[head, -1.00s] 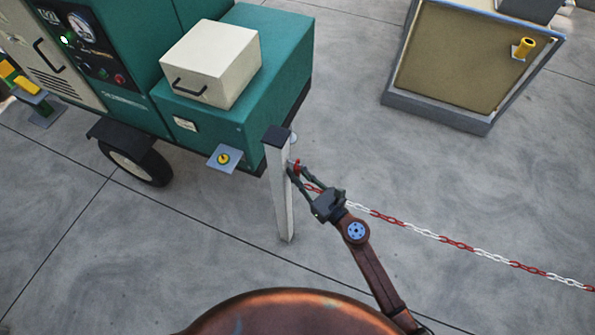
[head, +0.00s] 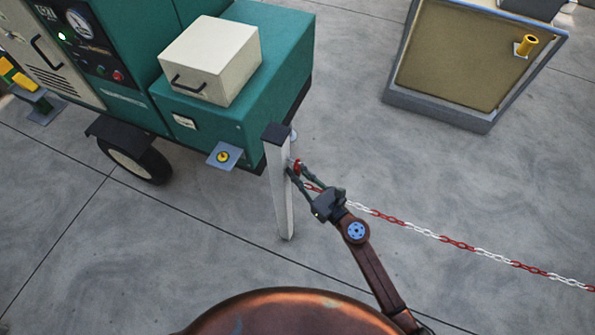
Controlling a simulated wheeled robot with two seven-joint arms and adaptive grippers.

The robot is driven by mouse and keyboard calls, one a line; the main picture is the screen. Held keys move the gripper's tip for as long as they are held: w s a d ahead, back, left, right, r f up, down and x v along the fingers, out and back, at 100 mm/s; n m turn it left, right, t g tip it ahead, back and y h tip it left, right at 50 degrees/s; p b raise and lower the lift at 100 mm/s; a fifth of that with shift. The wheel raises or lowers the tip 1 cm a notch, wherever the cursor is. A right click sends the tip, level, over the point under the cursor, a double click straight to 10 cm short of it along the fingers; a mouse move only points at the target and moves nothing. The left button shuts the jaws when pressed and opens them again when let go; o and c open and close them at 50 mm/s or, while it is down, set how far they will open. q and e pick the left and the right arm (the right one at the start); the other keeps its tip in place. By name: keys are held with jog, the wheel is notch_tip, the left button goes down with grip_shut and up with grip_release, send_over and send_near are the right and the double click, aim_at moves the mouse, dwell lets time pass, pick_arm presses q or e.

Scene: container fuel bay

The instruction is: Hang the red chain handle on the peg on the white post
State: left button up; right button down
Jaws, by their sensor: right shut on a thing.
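The white post (head: 281,200) with a dark cap stands upright left of centre in the head view. My right gripper (head: 294,170) is at the post's right side, shut on the red chain handle (head: 297,166). Only a small red part of the handle shows between the fingers. The peg is not clearly visible, so I cannot tell whether the handle is around it. The red and white chain (head: 440,238) runs from near the gripper to the right edge. My left gripper is not in view.
A green wheeled machine (head: 285,60) with a cream box (head: 212,60) on it stands behind the post at the left. A grey-framed tan container (head: 460,55) with a yellow fitting (head: 527,44) is at upper right. The concrete floor between them is clear.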

jog(key=shift+s+f, duration=0.2)
jog(key=shift+f, duration=0.5)
jog(key=shift+r, duration=0.3)
dwell(0.7)
jog(key=c, duration=2.1)
grip_release()
jog(key=shift+w+a, duration=0.1)
jog(key=o, duration=0.3)
jog(key=shift+r, duration=0.3)
jog(key=shift+w, duration=0.1)
jog(key=v, duration=1.2)
